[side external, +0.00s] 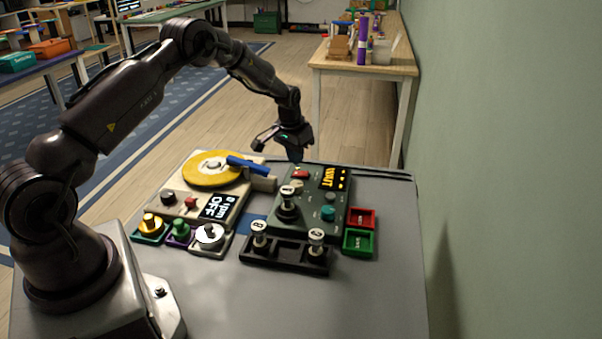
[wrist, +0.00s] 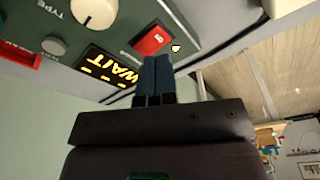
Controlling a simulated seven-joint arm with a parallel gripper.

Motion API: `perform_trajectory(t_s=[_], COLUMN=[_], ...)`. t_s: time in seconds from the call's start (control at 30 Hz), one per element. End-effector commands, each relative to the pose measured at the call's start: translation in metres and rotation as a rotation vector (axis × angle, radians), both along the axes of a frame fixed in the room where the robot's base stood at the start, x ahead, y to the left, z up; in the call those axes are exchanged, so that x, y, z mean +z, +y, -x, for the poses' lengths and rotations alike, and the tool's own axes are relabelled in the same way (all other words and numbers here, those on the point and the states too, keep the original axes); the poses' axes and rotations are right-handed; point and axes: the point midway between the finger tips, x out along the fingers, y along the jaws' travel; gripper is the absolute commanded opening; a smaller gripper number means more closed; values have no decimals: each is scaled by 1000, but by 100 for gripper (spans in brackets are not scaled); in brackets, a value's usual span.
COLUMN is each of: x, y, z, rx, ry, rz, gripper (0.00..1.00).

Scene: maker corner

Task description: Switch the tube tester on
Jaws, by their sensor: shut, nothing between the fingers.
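The tube tester (side external: 318,222) is a green box on the grey table, with a lit display (side external: 336,178) reading WAIT in yellow-orange. Its red rocker switch (side external: 300,174) sits near the far edge, beside the display; it also shows in the wrist view (wrist: 151,40). My gripper (side external: 296,158) is shut and empty, pointing down just above the far edge of the tester near the switch. In the wrist view its blue-grey fingertips (wrist: 157,60) are together, close to the switch; I cannot tell whether they touch it.
A turntable-like device (side external: 212,168) with a yellow disc and a display reading OFF stands left of the tester. A black rack (side external: 287,254) with labelled tubes lies in front. Red (side external: 361,219) and green (side external: 358,243) trays are at right. The table's front right is clear.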

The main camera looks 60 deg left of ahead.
Motion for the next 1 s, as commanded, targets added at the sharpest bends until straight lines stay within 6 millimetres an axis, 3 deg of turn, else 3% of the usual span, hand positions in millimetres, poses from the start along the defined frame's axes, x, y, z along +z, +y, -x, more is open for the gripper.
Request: perform_trajectory(t_s=[0.5,0.87,1.0], x=[37,38,22], y=[0,0,-10], z=[0,1,22], rx=[0,10,30], ry=[0,3,72], rz=[0,2,34], gripper=[0,0,0])
